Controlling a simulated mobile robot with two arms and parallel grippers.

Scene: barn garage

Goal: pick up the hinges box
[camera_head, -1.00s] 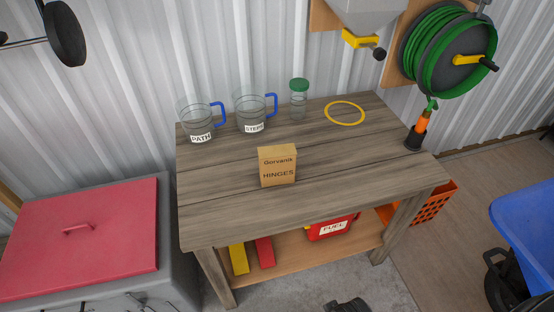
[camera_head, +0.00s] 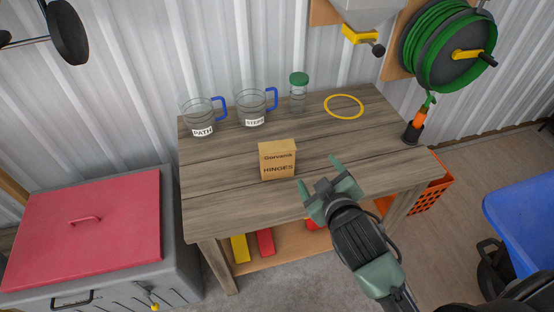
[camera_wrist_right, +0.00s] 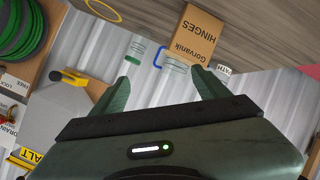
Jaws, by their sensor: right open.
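The hinges box (camera_head: 277,160) is a small brown cardboard box marked "Gorvanik HINGES". It stands upright near the middle of the wooden workbench (camera_head: 225,215). My right gripper (camera_head: 319,173) is open and empty, to the right of the box and apart from it, by the front of the bench. In the right wrist view the box (camera_wrist_right: 197,37) shows at the top, beyond the open fingers (camera_wrist_right: 159,93). My left gripper is not in view.
Two clear jugs with blue handles (camera_head: 199,115) (camera_head: 252,107), a green-lidded jar (camera_head: 298,93) and a yellow ring (camera_head: 344,106) are at the back of the bench. An orange-tipped hose nozzle (camera_head: 415,125) stands at its right end. The bench around the box is clear.

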